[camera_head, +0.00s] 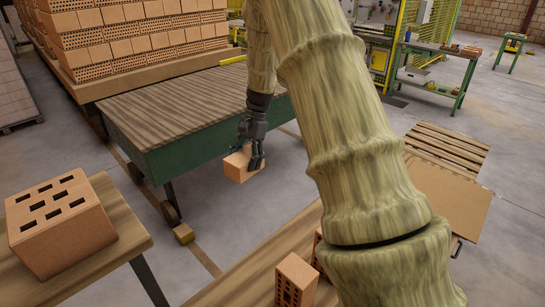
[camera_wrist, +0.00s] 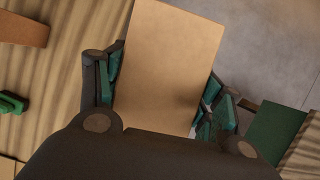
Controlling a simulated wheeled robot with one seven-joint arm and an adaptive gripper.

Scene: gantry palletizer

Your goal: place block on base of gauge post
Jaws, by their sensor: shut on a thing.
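My gripper (camera_head: 252,152) is shut on a plain orange-tan block (camera_head: 240,168). In the head view the block hangs in the air over the floor, just off the near right end of the green-sided table. In the wrist view the block (camera_wrist: 168,65) fills the middle, with a finger on each side of it. I cannot make out the gauge post or its base for sure in either view. A small green part (camera_wrist: 12,103) lies at the left edge of the wrist view, on a wooden surface; I cannot tell what it belongs to.
The green-sided table (camera_head: 185,105) has a bare wooden top. A large holed brick (camera_head: 58,222) stands on a bench at the lower left. Stacked bricks (camera_head: 130,40) stand behind.

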